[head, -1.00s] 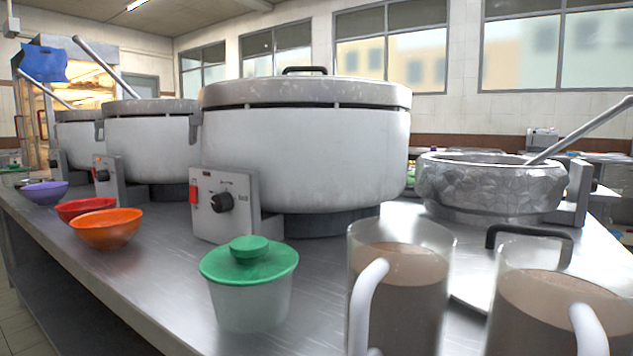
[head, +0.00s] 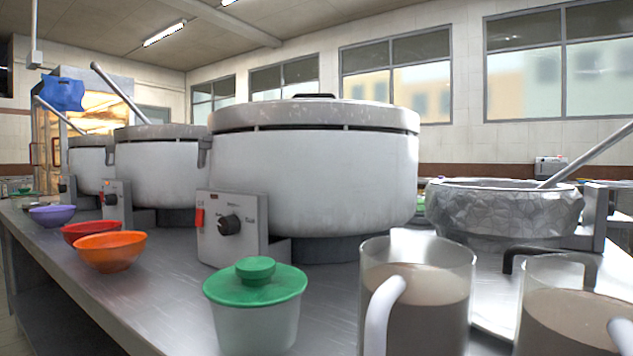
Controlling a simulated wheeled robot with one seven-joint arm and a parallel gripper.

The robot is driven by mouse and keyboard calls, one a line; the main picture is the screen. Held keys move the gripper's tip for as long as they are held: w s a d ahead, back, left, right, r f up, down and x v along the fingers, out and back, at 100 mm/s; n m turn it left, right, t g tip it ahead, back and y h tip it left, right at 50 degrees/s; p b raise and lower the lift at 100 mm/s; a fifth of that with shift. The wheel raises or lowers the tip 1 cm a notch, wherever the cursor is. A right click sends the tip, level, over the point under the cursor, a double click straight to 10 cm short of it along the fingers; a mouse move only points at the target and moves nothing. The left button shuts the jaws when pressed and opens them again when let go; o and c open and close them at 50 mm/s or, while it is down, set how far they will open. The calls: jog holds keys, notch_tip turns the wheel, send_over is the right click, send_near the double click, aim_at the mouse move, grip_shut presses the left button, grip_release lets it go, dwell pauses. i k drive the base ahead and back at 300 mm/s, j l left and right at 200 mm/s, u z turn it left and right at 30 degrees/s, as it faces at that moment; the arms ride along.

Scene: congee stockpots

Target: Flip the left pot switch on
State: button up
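Several large white stockpots stand in a row on a steel counter. The nearest pot (head: 315,175) is lidded and has a grey control box (head: 250,242) with a red switch (head: 199,218) and a black dial (head: 229,225). The middle pot (head: 158,170) has its own control box with a small red switch (head: 111,199) and a handle sticking out of the top. The farthest pot at the left (head: 90,168) is partly hidden behind the middle one, and its control box (head: 66,188) is small. I cannot tell the switch positions. My gripper is not in view.
Purple (head: 52,215), red (head: 90,232) and orange bowls (head: 110,251) sit along the counter's front left. A green-lidded tub (head: 255,325) and two drink-filled jugs (head: 415,310) stand in front. A hammered pot (head: 505,210) is at right. The counter (head: 165,300) is bare between bowls and tub.

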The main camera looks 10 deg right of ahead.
aim_at(200, 212)
jog(key=i+j, duration=0.1)
jog(key=j, duration=0.35)
jog(key=i+j, duration=0.15)
jog(key=j, duration=0.35)
jog(key=i+j, duration=0.15)
jog(key=j, duration=0.2)
jog(key=i+j, duration=0.2)
jog(key=j, duration=0.15)
